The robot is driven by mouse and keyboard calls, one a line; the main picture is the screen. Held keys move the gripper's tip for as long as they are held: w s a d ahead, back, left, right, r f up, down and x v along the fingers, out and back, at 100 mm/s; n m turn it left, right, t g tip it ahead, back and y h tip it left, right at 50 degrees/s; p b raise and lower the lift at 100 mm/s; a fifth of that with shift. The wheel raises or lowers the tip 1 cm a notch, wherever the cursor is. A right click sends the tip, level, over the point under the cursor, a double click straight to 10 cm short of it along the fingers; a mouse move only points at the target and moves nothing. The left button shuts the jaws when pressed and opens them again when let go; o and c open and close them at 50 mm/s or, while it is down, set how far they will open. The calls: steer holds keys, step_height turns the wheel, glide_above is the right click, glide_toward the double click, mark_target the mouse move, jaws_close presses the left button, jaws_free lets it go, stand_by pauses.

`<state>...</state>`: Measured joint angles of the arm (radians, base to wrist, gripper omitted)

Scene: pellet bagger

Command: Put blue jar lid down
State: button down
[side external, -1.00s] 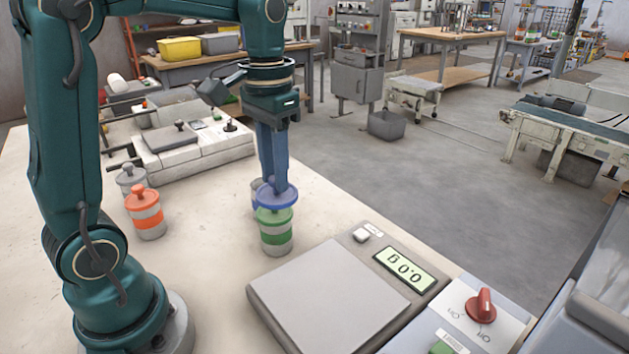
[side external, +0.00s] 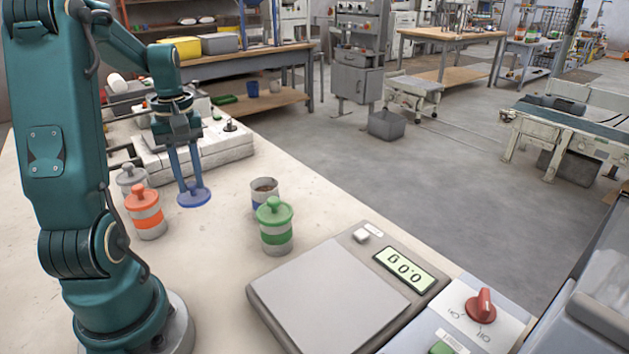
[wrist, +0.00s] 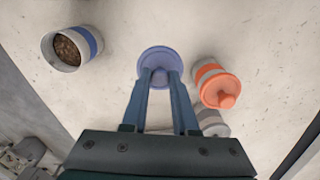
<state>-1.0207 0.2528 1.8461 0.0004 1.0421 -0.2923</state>
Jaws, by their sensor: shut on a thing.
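The blue jar lid (side external: 194,197) is in my gripper (side external: 190,185), which is shut on its knob. In the side view the lid is level and low over the bench, between the orange jar and the open blue-banded jar; I cannot tell whether it touches the surface. The wrist view shows the lid (wrist: 161,65) between my fingertips (wrist: 160,78). The open blue-banded jar (side external: 264,199) stands to the right with brown pellets inside; it is also at the upper left in the wrist view (wrist: 87,42).
The orange-lidded jar (side external: 146,213) and a grey-lidded jar (side external: 131,179) stand left of the lid. A green-lidded jar (side external: 275,228) stands in front of the open jar. A scale (side external: 325,300) is at the front right. The white bench (side external: 215,245) is clear in front of the lid.

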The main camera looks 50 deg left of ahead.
step_height(320, 180, down, 8)
steer(key=shift+r, duration=0.25)
steer(key=shift+f, duration=0.1)
steer(key=c, duration=0.7)
jaws_free()
